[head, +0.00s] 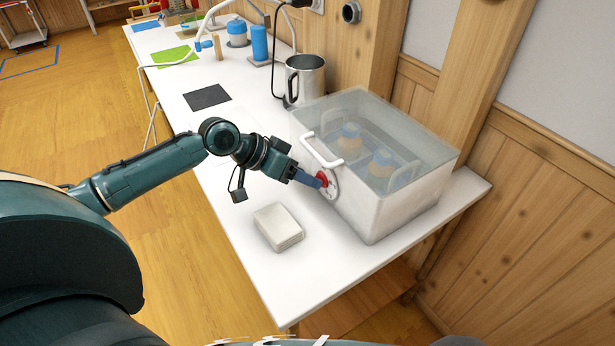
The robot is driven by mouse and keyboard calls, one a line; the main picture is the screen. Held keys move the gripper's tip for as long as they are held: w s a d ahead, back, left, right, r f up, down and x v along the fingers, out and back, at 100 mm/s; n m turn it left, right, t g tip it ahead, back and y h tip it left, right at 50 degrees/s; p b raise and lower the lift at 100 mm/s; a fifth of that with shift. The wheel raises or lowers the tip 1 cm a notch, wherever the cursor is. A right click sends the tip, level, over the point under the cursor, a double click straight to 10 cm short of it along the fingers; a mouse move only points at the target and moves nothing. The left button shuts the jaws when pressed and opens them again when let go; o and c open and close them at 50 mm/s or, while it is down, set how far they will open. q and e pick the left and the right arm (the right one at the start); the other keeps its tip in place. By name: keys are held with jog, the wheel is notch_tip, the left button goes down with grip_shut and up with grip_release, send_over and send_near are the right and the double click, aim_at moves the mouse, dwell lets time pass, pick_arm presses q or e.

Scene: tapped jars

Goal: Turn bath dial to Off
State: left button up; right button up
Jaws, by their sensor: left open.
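The bath (385,208) is a boxy tub with a clear lid and a white handle (324,151), near the right end of the white table. Blue-topped jars (381,163) show inside it through the lid. The bath dial (327,184) is a red knob on a pale round face on the bath's front wall. My left gripper (317,182) is at the dial with its blue fingertips by the red knob. Its jaws are open; I cannot tell whether they touch the knob. The dial's markings are too small to read. My right gripper is not in view.
A stack of white pads (278,227) lies on the table (235,158) just in front of the bath. A metal jug (305,79) stands behind it. A dark mat (207,97), a green mat (175,57) and blue containers (259,42) are farther back.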

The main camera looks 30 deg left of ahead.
pick_arm(q)
jog(key=shift+x, duration=0.9)
jog(key=c, duration=1)
